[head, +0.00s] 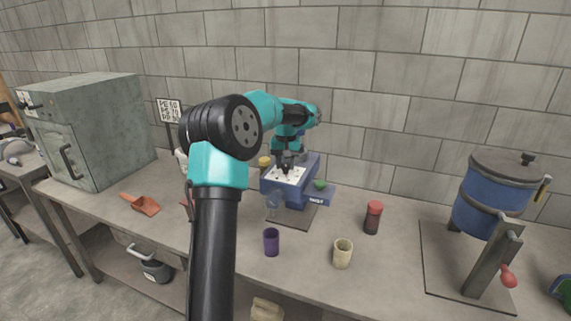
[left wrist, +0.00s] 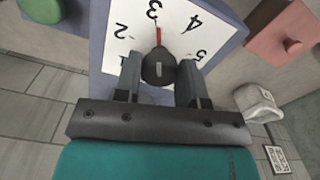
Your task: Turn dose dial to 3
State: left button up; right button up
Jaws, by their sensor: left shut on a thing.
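The dose dial is a dark round knob (left wrist: 158,68) on a white numbered face (left wrist: 105,48), with 2, 3, 4 and 5 visible in the left wrist view. A red pointer (left wrist: 158,36) runs from the knob toward the 3, and its tip is just below that digit. My left gripper (left wrist: 160,84) has one finger on each side of the knob and is shut on it. In the head view my left gripper (head: 287,168) is over the white face of the blue dosing machine (head: 303,197); the fingers mostly hide the knob there. My right gripper is in neither view.
A green button (head: 320,184) is on the machine's right side. A purple cup (head: 271,242), a cream cup (head: 343,253) and a dark red jar (head: 373,217) stand in front and right. An orange scoop (head: 142,204) lies left; a blue drum (head: 490,195) stands far right.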

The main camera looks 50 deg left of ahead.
aim_at(286, 164)
pick_arm(q)
jog(key=shift+n, duration=0.4)
jog(key=o, duration=0.9)
notch_tip(286, 164, up, 18)
jog(key=shift+f, duration=0.25)
dwell(0.6)
